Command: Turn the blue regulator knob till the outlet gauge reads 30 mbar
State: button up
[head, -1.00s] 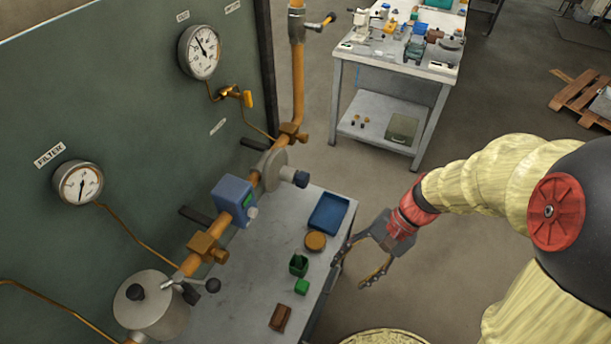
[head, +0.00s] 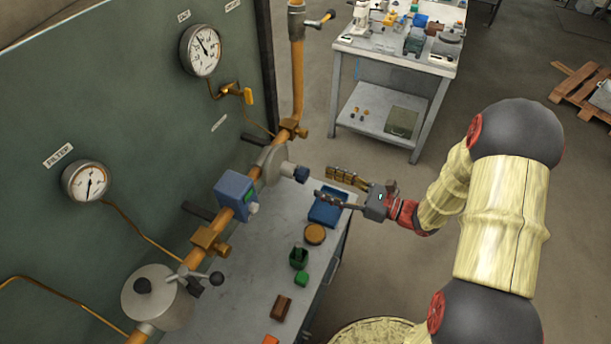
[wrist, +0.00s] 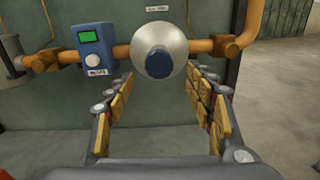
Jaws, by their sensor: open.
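The dark blue regulator knob (head: 301,174) sticks out from the round grey regulator body (head: 273,165) on the orange pipe. In the wrist view the knob (wrist: 160,64) faces me, a little above and between the finger tips. My gripper (head: 328,184) is open and empty, its fingers pointing at the knob with a small gap before it. The upper gauge (head: 201,51) on the panel, under a small label too small to read surely, has its needle pointing up and left. The lower left gauge (head: 87,181) is labelled FILTER.
A blue box with a green display (head: 236,195) sits on the pipe left of the regulator. Below are a blue tray (head: 327,211), an orange-brown disc (head: 315,234) and green pieces on the bench (head: 262,290). A second table (head: 394,59) stands behind.

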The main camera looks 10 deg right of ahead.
aim_at(307, 177)
jog(key=x, duration=0.7)
jog(key=shift+a, duration=0.15)
jog(key=c, duration=1.2)
jog(key=shift+o, duration=0.2)
